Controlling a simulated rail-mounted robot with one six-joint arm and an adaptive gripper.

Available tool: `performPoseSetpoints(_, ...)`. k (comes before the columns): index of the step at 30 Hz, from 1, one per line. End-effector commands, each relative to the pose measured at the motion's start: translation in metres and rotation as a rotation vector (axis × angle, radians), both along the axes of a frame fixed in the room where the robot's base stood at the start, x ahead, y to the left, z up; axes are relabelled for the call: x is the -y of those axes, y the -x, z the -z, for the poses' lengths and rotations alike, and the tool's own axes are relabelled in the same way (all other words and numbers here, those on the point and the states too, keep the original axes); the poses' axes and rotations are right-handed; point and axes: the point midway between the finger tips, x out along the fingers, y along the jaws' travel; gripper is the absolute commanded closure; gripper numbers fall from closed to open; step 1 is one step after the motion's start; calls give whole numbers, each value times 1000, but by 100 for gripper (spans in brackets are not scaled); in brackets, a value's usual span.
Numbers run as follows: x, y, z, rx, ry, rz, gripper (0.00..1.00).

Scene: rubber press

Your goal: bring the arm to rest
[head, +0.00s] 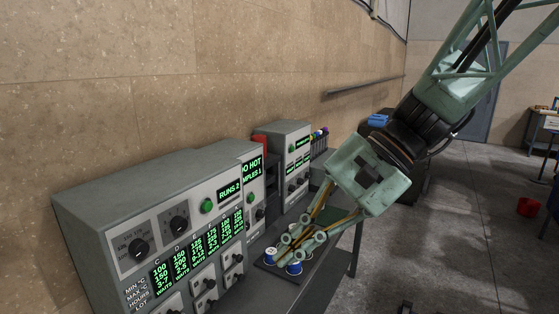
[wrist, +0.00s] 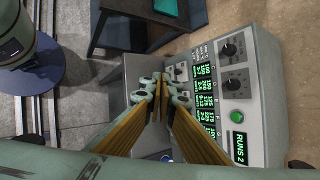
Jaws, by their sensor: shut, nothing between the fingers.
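My gripper (head: 293,243) is pale green with yellow-brown finger pads. In the head view it hangs from the arm at the upper right and points down and left, over or in front of a dark tray (head: 267,263) holding blue-and-white spools (head: 294,267). In the wrist view the gripper's fingers (wrist: 157,84) come together at the tips with nothing between them. Whether the fingers touch the tray or spools cannot be told.
A grey control panel (head: 130,202) with green displays stands left of the gripper, against the tan wall. A second panel (head: 293,135) stands behind. A dark bench (head: 345,250) runs beneath. Open concrete floor (head: 440,220) lies right, with a red bucket (head: 528,207) farther off.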

Motion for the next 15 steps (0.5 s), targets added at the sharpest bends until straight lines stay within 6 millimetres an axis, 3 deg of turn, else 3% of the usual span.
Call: performPoseSetpoints(15, 47, 69, 1, 168, 206, -146, 100)
